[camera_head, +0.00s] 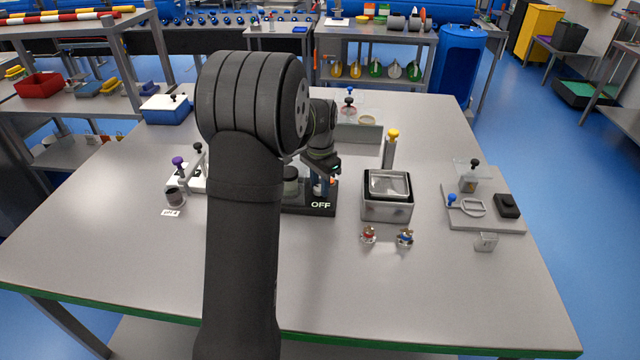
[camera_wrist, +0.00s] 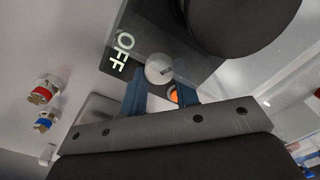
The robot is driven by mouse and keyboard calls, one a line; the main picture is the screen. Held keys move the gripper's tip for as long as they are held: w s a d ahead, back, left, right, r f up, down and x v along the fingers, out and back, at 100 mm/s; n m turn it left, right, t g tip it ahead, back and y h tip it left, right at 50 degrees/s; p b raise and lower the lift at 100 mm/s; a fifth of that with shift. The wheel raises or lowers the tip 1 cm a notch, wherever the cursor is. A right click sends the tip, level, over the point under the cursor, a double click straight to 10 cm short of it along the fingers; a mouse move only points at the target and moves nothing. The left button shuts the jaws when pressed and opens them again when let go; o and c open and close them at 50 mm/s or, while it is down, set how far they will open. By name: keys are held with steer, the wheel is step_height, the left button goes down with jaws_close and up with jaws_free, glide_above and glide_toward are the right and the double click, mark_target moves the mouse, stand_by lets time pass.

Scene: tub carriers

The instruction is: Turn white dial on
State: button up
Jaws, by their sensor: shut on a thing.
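The white dial (camera_wrist: 159,69) is a small round knob with a slot line, on a dark base (camera_wrist: 145,30) lettered OFF, in the wrist view. The same base (camera_head: 300,210) shows in the head view left of the metal box, its OFF label on the front. My gripper (camera_wrist: 160,90) has its two blue fingers on either side of the dial and is shut on it. An orange spot (camera_wrist: 174,95) shows between the fingers. In the head view my gripper (camera_head: 322,187) is low over the base, and my arm hides much of the base; I cannot make out the dial there.
A metal box (camera_head: 388,208) stands right of the base, with a yellow-topped post (camera_head: 391,150) behind. Two small fittings (camera_head: 368,236) (camera_head: 405,238) lie in front. A grey plate (camera_head: 485,222) with parts is further right. The table's front is clear.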

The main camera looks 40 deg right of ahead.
steer(key=shift+n, duration=0.7)
steer(key=o, duration=0.7)
steer(key=m, duration=0.3)
step_height(320, 180, up, 18)
steer(key=s+a+f+n, duration=0.4)
steer(key=s+a+n, duration=0.2)
steer(key=s+a, duration=0.2)
steer(key=s+a+f+n, duration=0.4)
steer(key=s+a+n, duration=0.3)
steer(key=s, duration=0.4)
steer(key=shift+s+a+f, duration=0.2)
steer(key=shift+s+a, duration=0.2)
steer(key=shift+a, duration=0.45)
